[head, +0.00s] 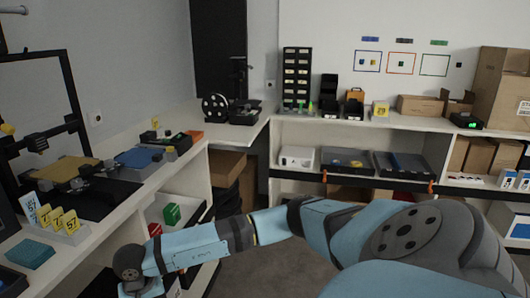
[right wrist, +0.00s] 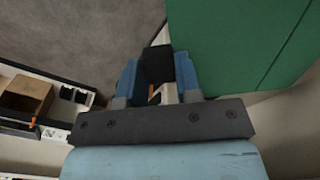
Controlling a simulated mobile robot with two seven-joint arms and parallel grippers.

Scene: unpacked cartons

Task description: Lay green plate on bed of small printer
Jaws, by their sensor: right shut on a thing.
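My right arm reaches from the lower right across the head view, and its wrist end is at the bottom left. In the right wrist view my right gripper (right wrist: 157,82) is shut, with a dark piece between its blue fingers. A large flat green surface (right wrist: 235,40), which looks like the green plate, fills the upper right beside the fingers; the exact grip is partly hidden. The plate does not show in the head view. The small printer (head: 240,104), black with a spool beside it, stands at the back corner of the counter. My left gripper is not in view.
A larger framed printer with a tan bed (head: 68,168) stands on the left counter. A blue plate (head: 138,157) and yellow cards (head: 60,218) are also there. Trays (head: 402,165) and cartons (head: 503,88) line the back shelves. The floor (head: 270,262) between is clear.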

